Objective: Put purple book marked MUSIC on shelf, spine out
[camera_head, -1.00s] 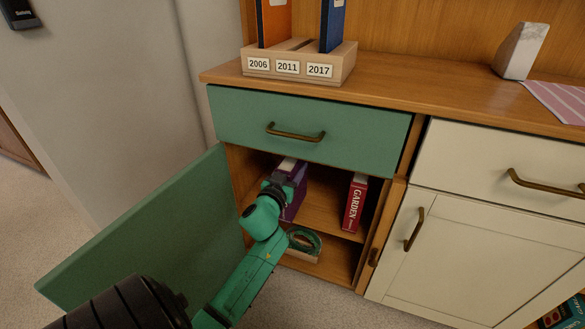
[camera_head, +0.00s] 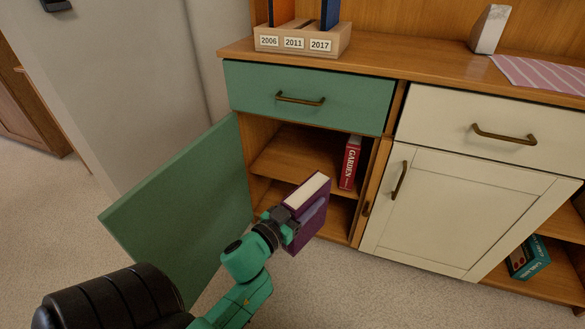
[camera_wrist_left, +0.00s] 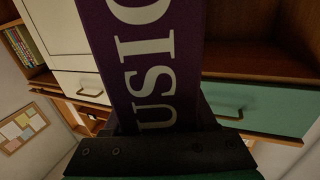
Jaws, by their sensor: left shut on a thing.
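My left gripper (camera_head: 284,228) is shut on the purple book (camera_head: 311,222) and holds it in the air in front of the open cupboard. In the head view the pale page edges face up and the book is tilted. In the left wrist view the purple book (camera_wrist_left: 140,60) shows large pale letters, part of MUSIC, close to the gripper (camera_wrist_left: 160,140). The cupboard's upper shelf (camera_head: 295,155) holds a red GARDEN book (camera_head: 349,162) standing upright at its right end, spine out. The rest of that shelf looks empty. My right gripper is not in view.
The green cupboard door (camera_head: 185,205) stands wide open on the left. A green drawer (camera_head: 300,95) is shut above the opening. A white cupboard (camera_head: 445,205) is shut on the right. A wooden holder (camera_head: 300,40) with files stands on top.

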